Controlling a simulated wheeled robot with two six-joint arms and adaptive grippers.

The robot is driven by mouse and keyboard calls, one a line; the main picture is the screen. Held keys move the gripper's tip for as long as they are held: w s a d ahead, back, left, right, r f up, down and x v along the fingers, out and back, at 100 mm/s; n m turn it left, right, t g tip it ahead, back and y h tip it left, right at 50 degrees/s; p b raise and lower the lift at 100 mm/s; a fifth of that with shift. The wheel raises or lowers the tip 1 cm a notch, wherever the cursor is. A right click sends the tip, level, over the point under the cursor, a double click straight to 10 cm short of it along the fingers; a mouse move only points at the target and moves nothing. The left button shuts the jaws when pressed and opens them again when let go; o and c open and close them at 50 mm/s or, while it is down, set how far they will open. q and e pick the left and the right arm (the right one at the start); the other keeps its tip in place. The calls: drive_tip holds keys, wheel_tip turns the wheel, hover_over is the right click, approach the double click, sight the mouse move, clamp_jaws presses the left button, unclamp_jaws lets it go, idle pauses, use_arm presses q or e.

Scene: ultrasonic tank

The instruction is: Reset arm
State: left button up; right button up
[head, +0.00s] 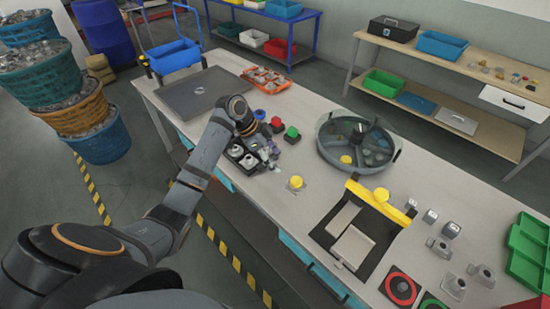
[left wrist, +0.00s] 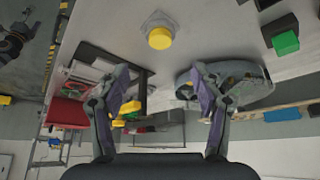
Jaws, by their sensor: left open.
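My left arm reaches in from the left in the head view. Its gripper (head: 264,154) is over the workbench (head: 315,188), near a black tray (head: 240,158) with metal parts. In the left wrist view the left gripper (left wrist: 160,80) is open, its two fingers spread wide with nothing between them. A yellow button on a pale base (head: 296,183) stands on the bench right of the gripper; it also shows in the left wrist view (left wrist: 160,38). My right gripper is not in view.
A round clear-covered unit (head: 345,160) and a yellow-handled black frame (head: 352,225) stand on the bench. Red (head: 277,123) and green (head: 292,133) buttons are close behind the gripper. Several metal parts and a green tray (head: 530,250) lie at the right.

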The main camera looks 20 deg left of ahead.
use_arm(q)
drive_tip(key=shift+f, duration=0.1)
drive_tip(key=s+d+f+n+y, duration=0.25)
drive_tip(key=s+f+n, duration=0.25)
drive_tip(key=s+f, duration=0.45)
drive_tip(key=s+a+r+n+t+y, duration=0.1)
drive_tip(key=s+n+y, duration=0.1)
drive_tip(key=s+n, duration=0.35)
drive_tip(key=s+a+n+y, duration=0.2)
drive_tip(key=s, duration=0.7)
wheel_tip(320, 180, down, 28)
drive_tip(key=s+a+g+b, duration=0.1)
drive_tip(key=s+a+b, duration=0.1)
drive_tip(key=b, duration=0.1)
drive_tip(key=s+a+f+g+b, duration=0.1)
drive_tip(key=s+f, duration=1.7)
drive_tip(key=shift+s+a+f+b, duration=0.15)
drive_tip(key=shift+s+a+b, duration=0.1)
drive_tip(key=shift+s+b, duration=0.05)
